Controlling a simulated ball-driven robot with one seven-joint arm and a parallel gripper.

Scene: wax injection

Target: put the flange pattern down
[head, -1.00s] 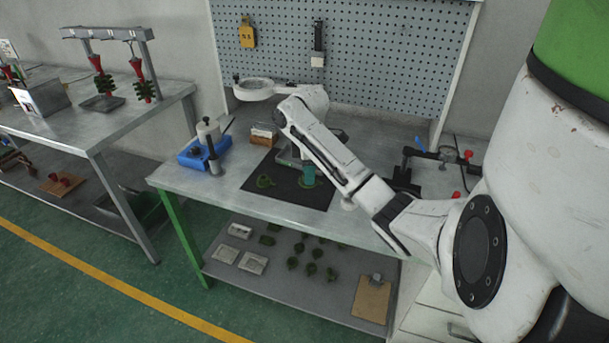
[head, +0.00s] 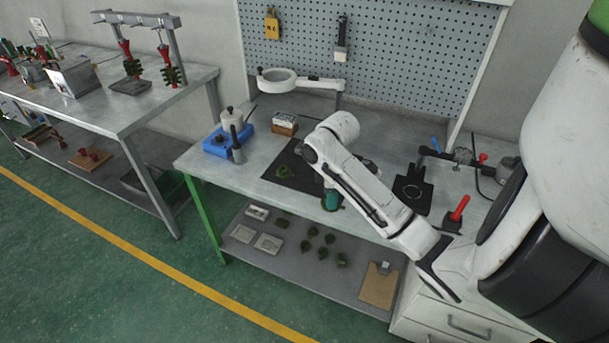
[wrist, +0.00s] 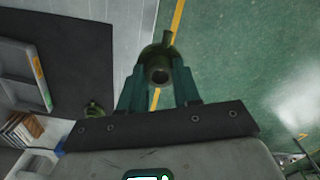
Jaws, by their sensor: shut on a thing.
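My gripper (wrist: 160,82) has teal fingers, shut on the green flange pattern (wrist: 159,56). The pattern's round end with a dark bore faces the wrist camera. Floor shows behind it in the wrist view. In the head view my gripper (head: 331,199) hangs by the table's front edge, to the front right of the dark mat (head: 270,173). Only a sliver of green shows beside the fingers there; my arm hides part of the mat. Another green pattern (head: 284,172) lies on the mat; it also shows in the wrist view (wrist: 93,108).
A ring lamp (head: 277,80) reaches over the table. A black plate (head: 412,193) and a clamp tool are at right. The lower shelf (head: 300,268) holds several green patterns.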

